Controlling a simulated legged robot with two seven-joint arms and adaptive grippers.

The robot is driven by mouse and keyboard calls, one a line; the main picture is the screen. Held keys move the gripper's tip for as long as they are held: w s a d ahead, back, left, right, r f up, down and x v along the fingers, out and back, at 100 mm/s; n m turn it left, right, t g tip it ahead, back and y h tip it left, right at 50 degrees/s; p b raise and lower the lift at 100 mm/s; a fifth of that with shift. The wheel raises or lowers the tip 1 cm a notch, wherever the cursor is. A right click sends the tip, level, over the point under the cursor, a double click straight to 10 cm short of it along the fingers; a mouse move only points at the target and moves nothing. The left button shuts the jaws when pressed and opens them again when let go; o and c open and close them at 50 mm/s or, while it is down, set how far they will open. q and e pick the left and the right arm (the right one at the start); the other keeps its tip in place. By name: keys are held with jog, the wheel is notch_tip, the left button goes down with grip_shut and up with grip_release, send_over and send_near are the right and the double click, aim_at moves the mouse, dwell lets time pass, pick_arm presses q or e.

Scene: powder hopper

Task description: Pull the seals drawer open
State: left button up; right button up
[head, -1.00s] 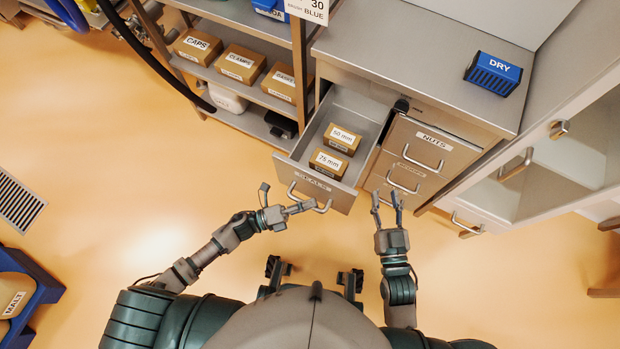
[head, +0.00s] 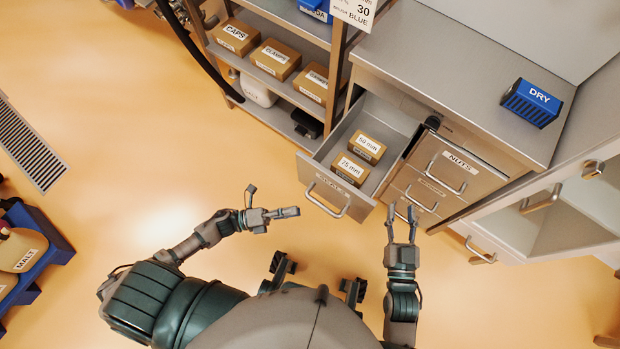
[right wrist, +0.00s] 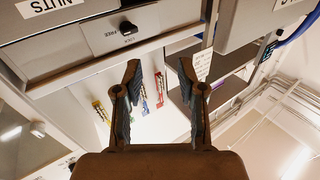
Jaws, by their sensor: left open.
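The seals drawer (head: 328,186) stands pulled out from the counter unit, its inside visible from above. It holds two brown boxes, marked 50 mm (head: 367,148) and 75 mm (head: 350,168). Its bar handle (head: 325,207) is on the front face. My left gripper (head: 286,212) is open and empty, just left of the handle and apart from it in the picture. My right gripper (head: 401,210) is open and empty, right of the drawer front and below the closed nuts drawer. Its open fingers also show in the right wrist view (right wrist: 159,66), with nothing between them.
The nuts drawer (head: 447,172) and those below it are closed. A dark knob marked FREE (right wrist: 128,28) shows in the right wrist view. A shelf rack (head: 285,85) with boxes stands left, a glass-door cabinet (head: 545,205) right.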

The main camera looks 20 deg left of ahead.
pick_arm(q)
jog(key=v, duration=0.2)
jog(key=shift+s+a, duration=0.1)
jog(key=shift+a, duration=0.2)
dwell(0.3)
